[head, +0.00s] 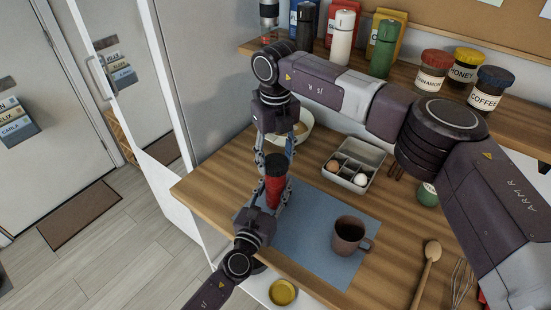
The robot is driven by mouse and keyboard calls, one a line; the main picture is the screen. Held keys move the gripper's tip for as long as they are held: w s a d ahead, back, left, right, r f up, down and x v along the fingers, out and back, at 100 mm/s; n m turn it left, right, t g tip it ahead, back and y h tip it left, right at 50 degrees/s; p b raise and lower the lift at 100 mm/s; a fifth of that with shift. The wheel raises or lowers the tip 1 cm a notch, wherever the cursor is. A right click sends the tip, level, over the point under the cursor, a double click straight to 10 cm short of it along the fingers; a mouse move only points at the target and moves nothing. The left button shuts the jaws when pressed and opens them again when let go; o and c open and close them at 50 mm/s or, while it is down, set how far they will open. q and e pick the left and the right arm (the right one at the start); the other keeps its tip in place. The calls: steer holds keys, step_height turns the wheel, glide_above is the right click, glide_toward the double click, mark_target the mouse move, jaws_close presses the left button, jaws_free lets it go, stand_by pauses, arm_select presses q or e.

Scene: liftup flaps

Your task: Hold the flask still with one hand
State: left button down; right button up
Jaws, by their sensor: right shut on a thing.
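The flask (274,190) is red with a black cap (277,165) and stands roughly upright near the left edge of the wooden counter. My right gripper (275,156) reaches down from above and is shut on the flask at its cap end. My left gripper (268,194) comes up from below in the picture, with its fingers on either side of the red body. I cannot tell whether these fingers touch it. The flask's bottom is partly hidden by the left gripper.
A brown mug (348,235) stands on the blue mat (310,213). Behind are an egg tray (374,155) and a pale bowl (304,126). A wooden spoon (430,257) and whisk (461,282) lie right. A shelf (400,80) of jars and bottles runs above.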

arm_select(q)
steer(key=shift+r, duration=0.1)
arm_select(e)
steer(key=n, duration=0.5)
steer(key=shift+d, duration=0.1)
steer(key=n, duration=0.5)
steer(key=shift+w, duration=0.1)
steer(key=n, duration=0.8)
steer(key=shift+n, duration=0.4)
steer(key=shift+r, duration=0.1)
steer(key=shift+r, duration=0.15)
steer(key=shift+r, duration=0.95)
